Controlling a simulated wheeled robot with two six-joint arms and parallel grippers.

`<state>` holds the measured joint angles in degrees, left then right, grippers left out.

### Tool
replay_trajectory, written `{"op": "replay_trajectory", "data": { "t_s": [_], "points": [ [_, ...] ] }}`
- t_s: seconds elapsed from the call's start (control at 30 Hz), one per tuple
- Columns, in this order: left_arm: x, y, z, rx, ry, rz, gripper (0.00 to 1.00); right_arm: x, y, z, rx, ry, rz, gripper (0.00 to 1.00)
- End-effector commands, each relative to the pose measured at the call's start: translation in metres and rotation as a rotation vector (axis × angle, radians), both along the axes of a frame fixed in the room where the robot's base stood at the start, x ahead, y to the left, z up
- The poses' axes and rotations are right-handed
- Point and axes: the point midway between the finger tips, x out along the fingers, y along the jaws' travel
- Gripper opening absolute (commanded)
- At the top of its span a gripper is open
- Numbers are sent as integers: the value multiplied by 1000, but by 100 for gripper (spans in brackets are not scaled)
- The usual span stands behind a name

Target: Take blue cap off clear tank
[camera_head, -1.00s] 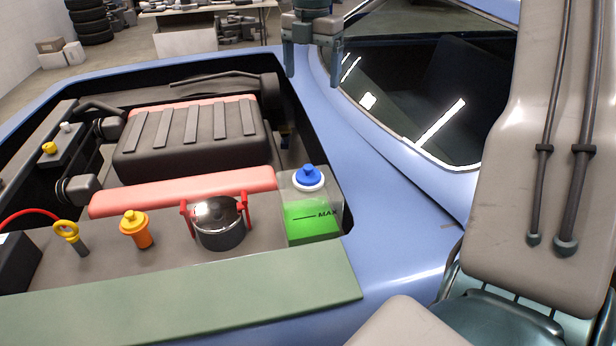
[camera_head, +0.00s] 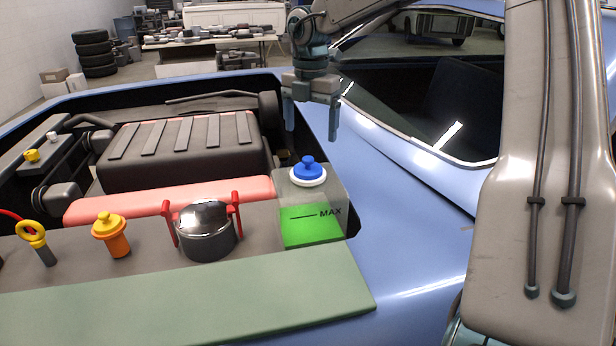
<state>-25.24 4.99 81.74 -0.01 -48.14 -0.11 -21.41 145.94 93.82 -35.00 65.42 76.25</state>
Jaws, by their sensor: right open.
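The blue cap (camera_head: 308,167) sits on a white neck on top of the clear tank (camera_head: 336,192), in the middle of the head view. The tank holds green liquid below a MAX mark. My right gripper (camera_head: 311,138) is open and empty, fingers pointing down, above and behind the cap in the picture. It looks apart from the cap; how far off is hard to tell. The left gripper does not show.
Left of the tank are a silver reservoir with red clamps (camera_head: 205,232), an orange cap (camera_head: 111,234) and a yellow dipstick ring (camera_head: 32,234). A black engine cover (camera_head: 185,150) lies behind. The blue fender (camera_head: 420,240) on the right is clear.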

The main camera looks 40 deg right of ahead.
Motion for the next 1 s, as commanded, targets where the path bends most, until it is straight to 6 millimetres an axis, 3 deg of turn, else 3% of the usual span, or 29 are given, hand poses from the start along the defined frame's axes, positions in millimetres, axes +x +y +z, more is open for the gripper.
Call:
{"op": "replay_trajectory", "data": {
  "t_s": [0.2,0.37,0.73,1.0],
  "points": [
    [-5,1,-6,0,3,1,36,0,0,-31,1,3,0,85],
    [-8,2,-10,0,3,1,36,0,1,-40,0,2,1,85],
    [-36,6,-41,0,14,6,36,3,4,-82,1,3,1,85],
    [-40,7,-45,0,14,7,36,3,4,-89,1,0,1,85]
  ]
}}
